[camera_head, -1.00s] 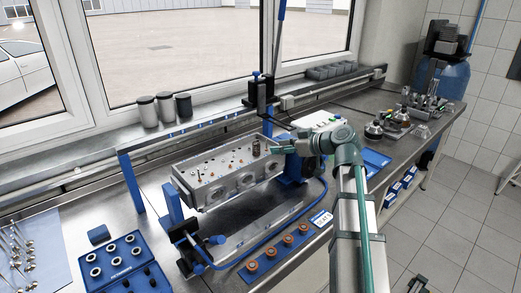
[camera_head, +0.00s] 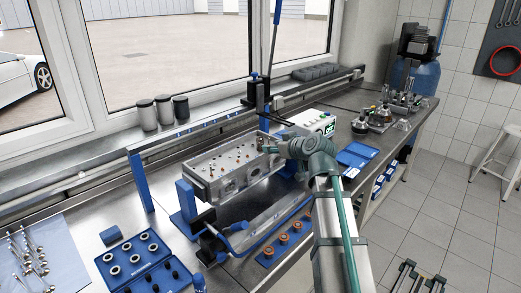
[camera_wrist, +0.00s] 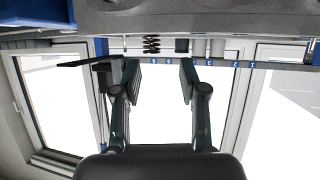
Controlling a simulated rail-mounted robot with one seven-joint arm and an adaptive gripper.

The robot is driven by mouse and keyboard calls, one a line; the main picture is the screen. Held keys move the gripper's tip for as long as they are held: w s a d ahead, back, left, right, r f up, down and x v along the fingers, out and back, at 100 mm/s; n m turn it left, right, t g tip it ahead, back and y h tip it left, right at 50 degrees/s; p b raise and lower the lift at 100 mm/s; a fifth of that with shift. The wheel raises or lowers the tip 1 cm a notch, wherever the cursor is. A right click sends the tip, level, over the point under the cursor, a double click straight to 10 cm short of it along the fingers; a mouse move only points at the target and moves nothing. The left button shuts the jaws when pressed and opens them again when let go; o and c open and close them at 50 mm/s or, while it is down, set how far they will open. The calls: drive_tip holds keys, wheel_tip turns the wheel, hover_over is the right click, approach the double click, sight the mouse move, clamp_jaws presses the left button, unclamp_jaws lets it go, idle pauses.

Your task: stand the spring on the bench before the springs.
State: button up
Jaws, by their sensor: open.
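A dark coil spring (camera_wrist: 151,44) shows in the wrist view, which looks upside down. It stands at the cylinder head's edge, beyond my fingers and nearer the left one. My gripper (camera_wrist: 160,75) is open, with nothing between its fingers. In the head view my gripper (camera_head: 264,145) is at the right end of the grey cylinder head (camera_head: 210,184), where the spring is too small to make out clearly. Several copper-coloured springs (camera_head: 283,239) stand in a row on a blue strip at the bench's front edge.
Blue stand parts (camera_head: 187,200) hold the cylinder head. A blue tray (camera_head: 150,278) with rings lies at front left, beside valves (camera_head: 30,255) on a cloth. A blue tray (camera_head: 358,155) and a display box (camera_head: 315,123) are to the right. Dark cylinders (camera_head: 163,109) stand by the window.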

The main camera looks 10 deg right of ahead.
sight(262, 143)
drive_tip(key=shift+m+t+h, duration=0.3)
drive_tip(key=shift+m, duration=0.2)
drive_tip(key=w, duration=0.1)
drive_tip(key=w+f, duration=0.1)
drive_tip(key=w, duration=0.1)
drive_tip(key=w+p, duration=0.1)
drive_tip(key=w, duration=0.1)
drive_tip(key=shift+w+a+f, duration=0.1)
drive_tip(key=shift+a+f, duration=0.1)
drive_tip(key=shift+f, duration=0.05)
drive_tip(key=shift+a+p+x, duration=0.1)
drive_tip(key=shift+p+x, duration=0.55)
drive_tip(key=shift+x, duration=0.7)
drive_tip(key=shift+a+p+x, duration=0.15)
drive_tip(key=shift+p+x, duration=0.5)
drive_tip(key=shift+x, duration=0.75)
drive_tip(key=shift+a+f, duration=0.1)
drive_tip(key=shift+f, duration=0.1)
clamp_jaws()
drive_tip(key=shift+r, duration=0.1)
